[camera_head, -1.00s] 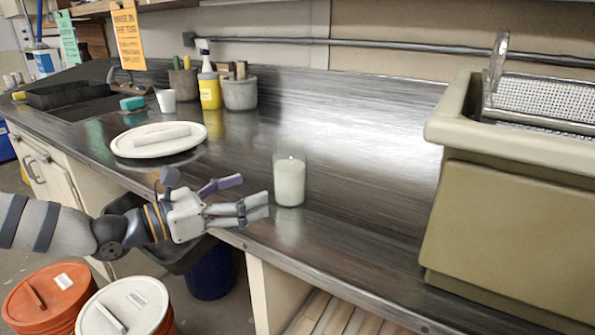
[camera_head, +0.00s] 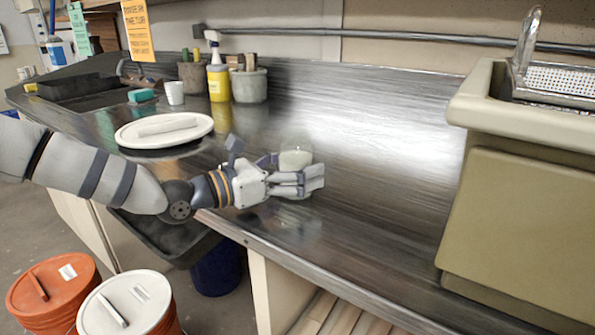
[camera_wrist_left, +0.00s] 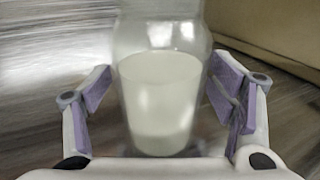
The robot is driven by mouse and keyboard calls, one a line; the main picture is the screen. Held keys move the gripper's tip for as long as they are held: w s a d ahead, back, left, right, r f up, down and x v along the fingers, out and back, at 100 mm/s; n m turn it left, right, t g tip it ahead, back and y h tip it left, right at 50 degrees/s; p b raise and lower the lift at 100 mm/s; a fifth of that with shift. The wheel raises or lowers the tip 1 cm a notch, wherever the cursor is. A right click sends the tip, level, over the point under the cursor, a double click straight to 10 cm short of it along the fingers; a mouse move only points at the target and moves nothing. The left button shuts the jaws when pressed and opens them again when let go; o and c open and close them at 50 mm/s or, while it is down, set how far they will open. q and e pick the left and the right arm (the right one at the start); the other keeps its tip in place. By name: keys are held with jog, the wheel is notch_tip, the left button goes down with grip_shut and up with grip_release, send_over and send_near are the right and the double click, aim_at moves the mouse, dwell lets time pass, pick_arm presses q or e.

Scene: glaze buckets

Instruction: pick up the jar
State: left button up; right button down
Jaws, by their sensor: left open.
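The jar (camera_head: 294,160) is clear glass with white contents and stands upright on the dark metal counter, partly hidden behind my left gripper (camera_head: 296,174) in the head view. In the left wrist view the jar (camera_wrist_left: 160,95) stands between the two purple-padded fingers of my left gripper (camera_wrist_left: 163,98). The fingers are open, with a gap showing on each side of the jar. My right gripper is not in view.
A white round lid (camera_head: 165,130) lies on the counter (camera_head: 380,200) to the left. A yellow spray bottle (camera_head: 218,80) and a grey pot (camera_head: 248,85) stand behind. A large beige sink (camera_head: 535,220) blocks the right side. Lidded buckets (camera_head: 125,303) stand below.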

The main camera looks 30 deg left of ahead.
pick_arm(q)
jog(key=shift+r, duration=0.15)
jog(key=c, duration=1.7)
jog(key=shift+r, duration=0.15)
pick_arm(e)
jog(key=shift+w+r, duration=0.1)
